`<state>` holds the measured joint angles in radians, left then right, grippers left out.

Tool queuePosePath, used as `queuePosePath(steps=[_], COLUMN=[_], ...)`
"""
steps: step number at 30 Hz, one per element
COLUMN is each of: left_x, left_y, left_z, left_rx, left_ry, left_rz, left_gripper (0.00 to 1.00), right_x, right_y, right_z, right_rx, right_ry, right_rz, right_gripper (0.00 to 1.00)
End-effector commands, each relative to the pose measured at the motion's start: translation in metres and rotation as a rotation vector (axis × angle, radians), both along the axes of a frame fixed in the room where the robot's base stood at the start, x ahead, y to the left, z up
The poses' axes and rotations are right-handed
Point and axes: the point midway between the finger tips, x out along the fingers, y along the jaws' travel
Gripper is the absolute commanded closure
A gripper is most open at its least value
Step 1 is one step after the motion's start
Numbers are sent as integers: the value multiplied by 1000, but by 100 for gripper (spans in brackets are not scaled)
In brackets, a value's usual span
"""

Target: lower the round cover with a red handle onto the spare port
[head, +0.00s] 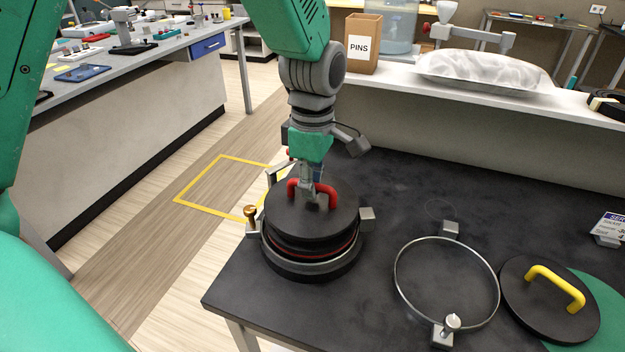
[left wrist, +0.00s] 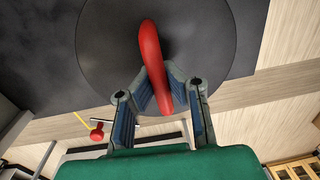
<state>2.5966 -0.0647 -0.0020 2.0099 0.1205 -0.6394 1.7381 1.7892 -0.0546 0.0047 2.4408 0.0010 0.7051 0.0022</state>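The round black cover (head: 285,215) with a red handle (head: 329,191) is at the table's left corner in the head view, roughly level. It sits over or just above a round black port with a metal rim (head: 312,268); a red band shows between them. I cannot tell whether the cover is seated. My left gripper (head: 311,190) comes down from above with its fingers shut on the red handle. In the left wrist view, the handle (left wrist: 149,45) passes between the fingertips (left wrist: 162,82). My right gripper is not in view.
An empty metal ring (head: 398,284) with clamp blocks is right of the port. A brass-coloured knob (head: 250,212) stands by the port's left side. The dark table (head: 400,200) behind is clear.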

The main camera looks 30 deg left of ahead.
Motion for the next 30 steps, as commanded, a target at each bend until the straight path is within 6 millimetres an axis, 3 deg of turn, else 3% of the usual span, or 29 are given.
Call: queuePosePath(steps=[30], left_x=[-1], left_y=[0], left_z=[1], left_rx=[0], left_ry=[-1], left_rz=[0], left_gripper=[100], right_x=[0], right_y=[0], right_z=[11], right_rx=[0], right_ry=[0], right_rz=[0], right_gripper=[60])
